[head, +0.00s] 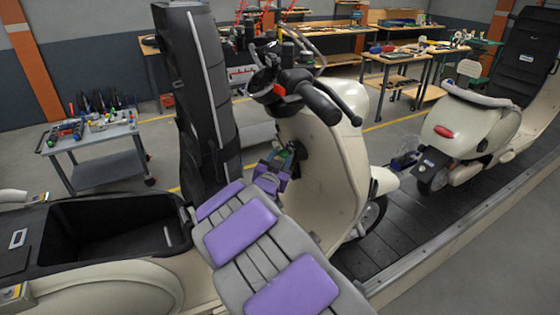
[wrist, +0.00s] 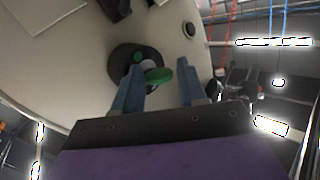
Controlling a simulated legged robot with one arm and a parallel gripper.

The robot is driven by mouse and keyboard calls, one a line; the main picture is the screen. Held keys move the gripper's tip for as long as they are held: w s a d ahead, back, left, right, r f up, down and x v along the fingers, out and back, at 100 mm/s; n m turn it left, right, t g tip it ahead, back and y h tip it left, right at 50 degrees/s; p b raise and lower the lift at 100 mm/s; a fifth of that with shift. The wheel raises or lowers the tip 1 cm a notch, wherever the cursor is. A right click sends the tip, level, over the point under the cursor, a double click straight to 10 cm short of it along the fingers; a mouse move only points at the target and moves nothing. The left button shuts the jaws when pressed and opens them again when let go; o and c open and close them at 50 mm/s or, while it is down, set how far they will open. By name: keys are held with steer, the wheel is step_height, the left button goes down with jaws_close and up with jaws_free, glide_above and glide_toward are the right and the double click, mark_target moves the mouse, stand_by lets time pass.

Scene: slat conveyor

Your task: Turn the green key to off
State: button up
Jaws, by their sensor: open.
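The green key (wrist: 159,75) sits in a round black lock (wrist: 122,58) on the cream front panel of a scooter (head: 325,165). My gripper (wrist: 161,68) is open in the wrist view. Its two blue-grey fingers stand apart, one on either side of the key, the left one nearer to it. I cannot tell whether either finger touches the key. In the head view my gripper (head: 279,160) is close in front of the black lock (head: 299,150), and a little green shows at its fingers. The key's marks are too small to read.
The scooter's handlebar (head: 320,100) is above the lock. Its open seat bin (head: 110,225) is at left, beside a tall raised black seat (head: 200,100). A second scooter (head: 470,125) stands behind on the slat conveyor (head: 385,240). A tool cart (head: 95,150) is at left.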

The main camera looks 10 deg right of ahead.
steer(key=shift+c, duration=0.2)
steer(key=c, duration=0.6)
steer(key=o, duration=0.4)
steer(key=c, duration=0.3)
steer(key=shift+r, duration=0.15)
steer(key=shift+r+p, duration=0.1)
steer(key=shift+p, duration=0.75)
steer(key=n+g+y+p, duration=0.1)
steer(key=n+p, duration=0.1)
steer(key=p, duration=0.3)
steer(key=shift+d+r+p, duration=0.1)
steer(key=shift+r+p, duration=0.05)
steer(key=shift+p, duration=0.25)
steer(key=shift+g+p, duration=0.3)
steer(key=shift+p, duration=0.1)
